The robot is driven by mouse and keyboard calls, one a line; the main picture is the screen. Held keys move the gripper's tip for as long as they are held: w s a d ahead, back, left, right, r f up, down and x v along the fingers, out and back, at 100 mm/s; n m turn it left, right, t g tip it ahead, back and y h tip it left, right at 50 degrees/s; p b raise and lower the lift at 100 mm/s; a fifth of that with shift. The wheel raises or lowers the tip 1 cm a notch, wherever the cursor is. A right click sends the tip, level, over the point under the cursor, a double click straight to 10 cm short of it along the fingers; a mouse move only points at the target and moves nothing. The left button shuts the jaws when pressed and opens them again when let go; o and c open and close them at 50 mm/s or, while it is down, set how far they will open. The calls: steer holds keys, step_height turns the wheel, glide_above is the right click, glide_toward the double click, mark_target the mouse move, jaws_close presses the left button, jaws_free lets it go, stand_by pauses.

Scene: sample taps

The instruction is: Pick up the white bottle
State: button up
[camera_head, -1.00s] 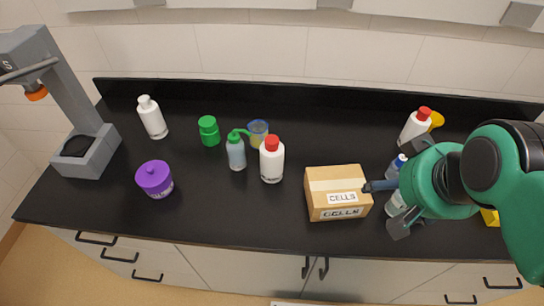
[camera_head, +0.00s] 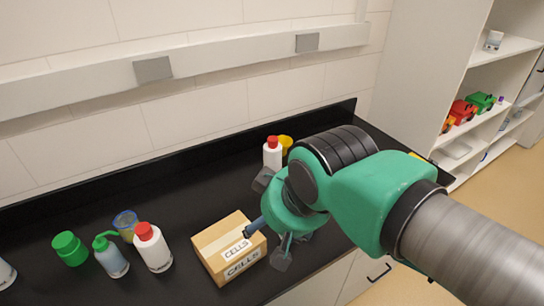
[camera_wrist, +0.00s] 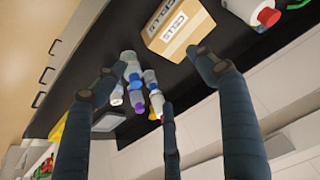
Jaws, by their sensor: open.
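Several bottles here are white. In the head view, a white bottle (camera_head: 5,274) is cut off at the lower left edge. A white bottle with a red cap (camera_head: 153,250) stands left of the cardboard box, and another red-capped white bottle (camera_head: 272,154) stands behind my gripper. My gripper (camera_head: 265,225) is open beside the box, over the right part of the bench. In the wrist view my gripper (camera_wrist: 152,75) has its fingers spread, with small bottles (camera_wrist: 134,85) of various caps showing between them. A red-capped white bottle (camera_wrist: 248,10) is at the upper right there.
A cardboard box (camera_head: 226,249) marked CELLS stands close to my gripper. A green jar (camera_head: 70,248), a green-topped wash bottle (camera_head: 111,258) and a beaker (camera_head: 126,222) stand to the left. The bench's back strip (camera_head: 200,150) borders the wall. Shelves (camera_head: 480,125) stand at the right.

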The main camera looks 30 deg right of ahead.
steer(key=shift+o, duration=0.9)
